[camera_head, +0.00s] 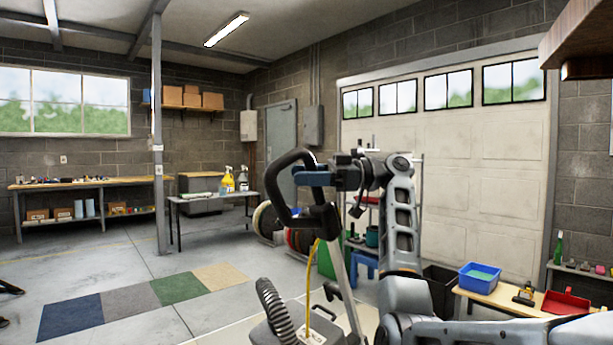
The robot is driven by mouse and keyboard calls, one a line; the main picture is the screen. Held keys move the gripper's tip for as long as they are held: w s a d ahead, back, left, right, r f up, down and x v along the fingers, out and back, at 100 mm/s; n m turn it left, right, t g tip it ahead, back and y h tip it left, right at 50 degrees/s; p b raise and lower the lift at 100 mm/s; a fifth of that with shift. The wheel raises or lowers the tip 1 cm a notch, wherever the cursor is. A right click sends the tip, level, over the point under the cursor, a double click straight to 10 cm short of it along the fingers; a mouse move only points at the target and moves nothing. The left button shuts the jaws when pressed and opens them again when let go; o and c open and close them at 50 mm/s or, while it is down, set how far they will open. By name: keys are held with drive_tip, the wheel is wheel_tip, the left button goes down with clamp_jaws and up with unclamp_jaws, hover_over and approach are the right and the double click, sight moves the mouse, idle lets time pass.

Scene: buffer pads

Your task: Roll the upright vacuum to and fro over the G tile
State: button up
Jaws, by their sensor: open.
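The upright vacuum (340,275) stands in the lower middle, with a black loop handle (275,189), a grey pole, a ribbed hose and a yellow cord. Its floor head is out of view below. My gripper (312,178) is at the right side of the loop handle, with its blue-tipped fingers overlapping it. It is open; whether the fingers touch the handle I cannot tell. Floor tiles lie in a row at the left: blue (71,318), grey (130,301), green (181,288) and beige (220,276). No letters can be read on them.
A steel post (159,170) rises behind the tiles. A bench (500,296) with a blue bin (479,278) is at right.

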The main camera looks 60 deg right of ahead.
drive_tip(key=v, duration=0.7)
drive_tip(key=shift+s+d, duration=0.3)
idle(0.3)
